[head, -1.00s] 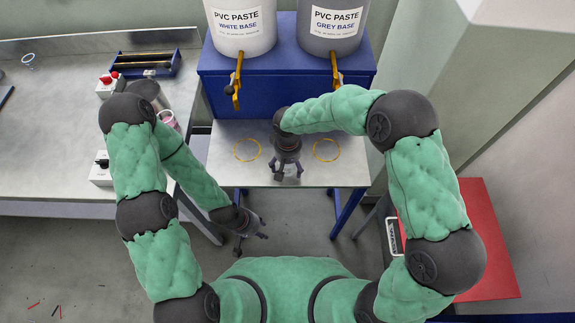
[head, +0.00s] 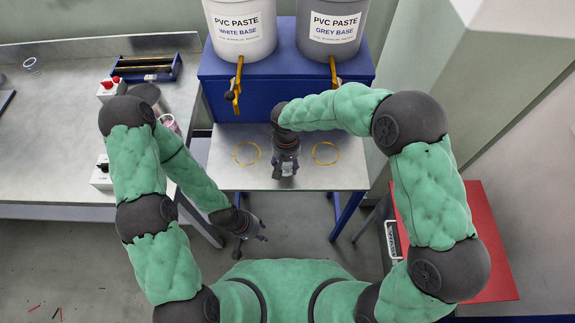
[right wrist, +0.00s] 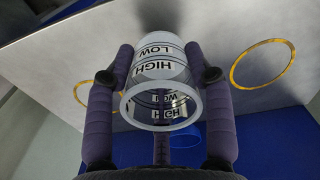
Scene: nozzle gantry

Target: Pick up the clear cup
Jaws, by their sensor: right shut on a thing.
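The clear cup (right wrist: 160,98) shows in the right wrist view, with black HIGH and LOW marks on its wall and its open rim toward the camera. My right gripper (right wrist: 159,62) is shut on the cup, a finger on each side. In the head view my right gripper (head: 286,170) is over the small metal table, between two yellow rings, and little of the cup shows. I cannot tell whether the cup touches the table. My left gripper (head: 252,242) is in front of the table, low and apart from it, with its fingers spread and empty.
The small table (head: 222,172) carries a left yellow ring (head: 247,153) and a right yellow ring (head: 325,153). Behind it, a blue stand (head: 287,93) holds white and grey paste buckets with yellow taps. A bench (head: 50,150) is at left, a red surface (head: 490,210) at right.

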